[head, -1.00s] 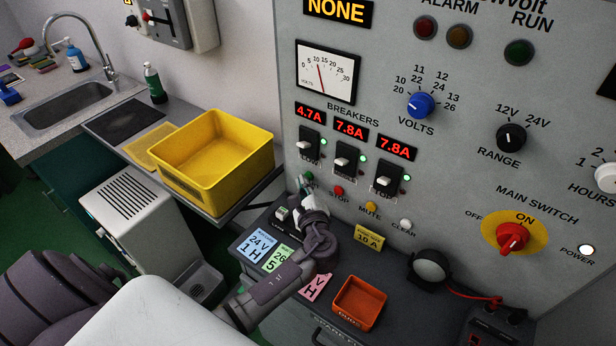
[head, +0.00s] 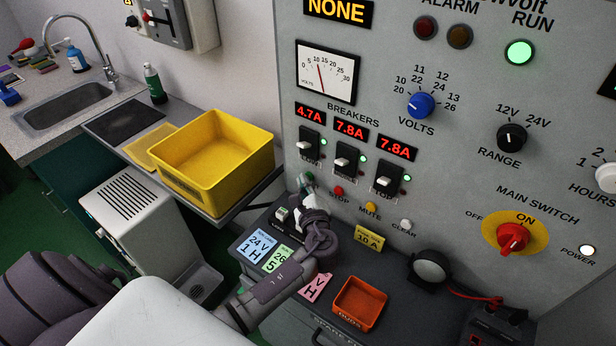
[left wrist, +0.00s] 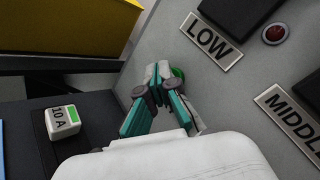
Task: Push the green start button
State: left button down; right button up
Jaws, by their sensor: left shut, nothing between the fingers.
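The green start button (left wrist: 178,74) shows as a green edge just past my fingertips in the left wrist view, mostly hidden by them. In the head view, a bit of green (head: 308,176) shows at the tips, at the left end of the button row under the breakers. My left gripper (head: 306,185) is shut and empty, its tips at the button on the grey panel (head: 450,180). The left wrist view also shows its closed fingertips (left wrist: 161,76) against or very near the button. The RUN lamp (head: 519,52) glows green. My right gripper is not in view.
The red STOP button (head: 338,191), yellow MUTE button (head: 371,207) and white CLEAR button (head: 406,225) sit to the right. Breaker switches (head: 346,160) are above. A yellow bin (head: 215,195) stands left, and an orange tray (head: 360,302) lies on the dark bench below.

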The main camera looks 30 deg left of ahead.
pick_arm(q)
jog(key=shift+s, duration=0.75)
jog(key=shift+s+a+p, duration=0.2)
jog(key=shift+s+p, duration=0.8)
jog(key=shift+s, duration=1.45)
